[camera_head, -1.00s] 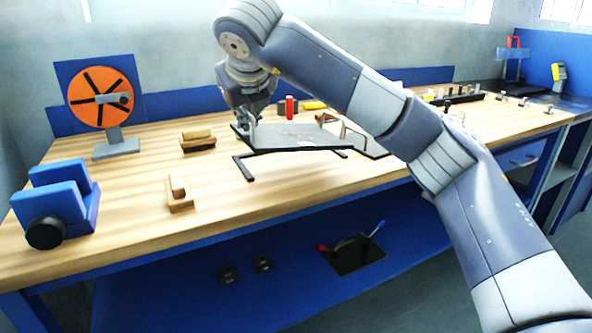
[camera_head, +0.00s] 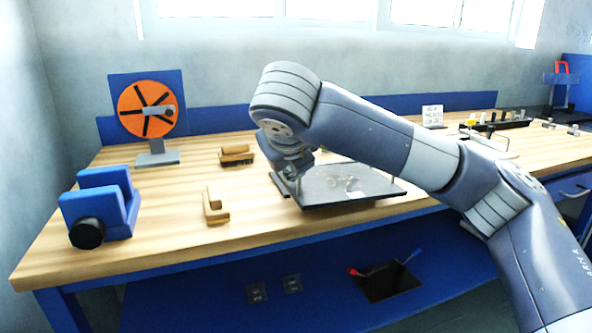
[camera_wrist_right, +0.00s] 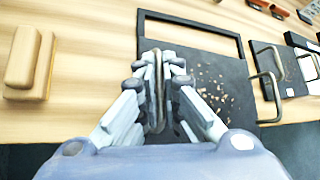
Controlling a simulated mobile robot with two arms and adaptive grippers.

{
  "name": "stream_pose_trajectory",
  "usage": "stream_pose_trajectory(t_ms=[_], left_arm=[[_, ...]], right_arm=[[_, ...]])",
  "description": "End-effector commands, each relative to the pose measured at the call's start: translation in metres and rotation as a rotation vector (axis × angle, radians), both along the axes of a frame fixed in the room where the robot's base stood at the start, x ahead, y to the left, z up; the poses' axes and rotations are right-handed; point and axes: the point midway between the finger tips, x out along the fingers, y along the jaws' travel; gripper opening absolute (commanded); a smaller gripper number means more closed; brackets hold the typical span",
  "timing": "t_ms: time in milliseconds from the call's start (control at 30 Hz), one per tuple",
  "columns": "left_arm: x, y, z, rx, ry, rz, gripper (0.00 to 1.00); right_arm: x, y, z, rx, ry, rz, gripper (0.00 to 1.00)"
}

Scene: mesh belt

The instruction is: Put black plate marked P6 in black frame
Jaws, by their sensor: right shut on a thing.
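My right gripper (camera_head: 291,172) is shut on the upright handle (camera_wrist_right: 155,92) of a black plate (camera_head: 352,186). Pale specks lie on the plate's top, which also shows in the right wrist view (camera_wrist_right: 226,88). No P6 mark can be read. The black frame (camera_wrist_right: 190,15) shows in the right wrist view with bare wood inside its far part. The plate covers the frame's nearer part. In the head view only a bit of the frame (camera_head: 280,184) shows left of the plate. I cannot tell whether plate and frame touch. My left gripper is not in view.
Another dark plate with a handle (camera_wrist_right: 267,82) lies right of the held plate. A wooden brush (camera_head: 237,155), a wooden block (camera_head: 215,205) and a blue vise (camera_head: 98,208) stand on the left. Bare bench lies between the block and the plate.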

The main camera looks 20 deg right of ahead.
Motion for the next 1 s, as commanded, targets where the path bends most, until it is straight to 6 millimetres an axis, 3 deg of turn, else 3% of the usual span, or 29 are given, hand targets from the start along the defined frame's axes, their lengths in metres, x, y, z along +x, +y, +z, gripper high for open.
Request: stream_pose_trajectory(t_ms=[200, 400, 667, 800, 1000], left_arm=[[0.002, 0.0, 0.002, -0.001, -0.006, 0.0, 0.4], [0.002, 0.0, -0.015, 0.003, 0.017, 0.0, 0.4], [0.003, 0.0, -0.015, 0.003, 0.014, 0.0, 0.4], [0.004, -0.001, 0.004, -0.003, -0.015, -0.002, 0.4], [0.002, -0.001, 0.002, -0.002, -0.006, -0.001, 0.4]], right_arm=[[0.051, -0.014, -0.002, 0.0, -0.003, -0.002, 0.0], [0.075, -0.021, -0.005, -0.001, -0.004, 0.002, 0.0], [0.079, -0.022, -0.023, -0.003, -0.004, 0.004, 0.0], [0.078, -0.022, -0.04, -0.003, -0.003, 0.003, 0.0], [0.078, -0.022, -0.041, -0.001, -0.003, 0.002, 0.0]])
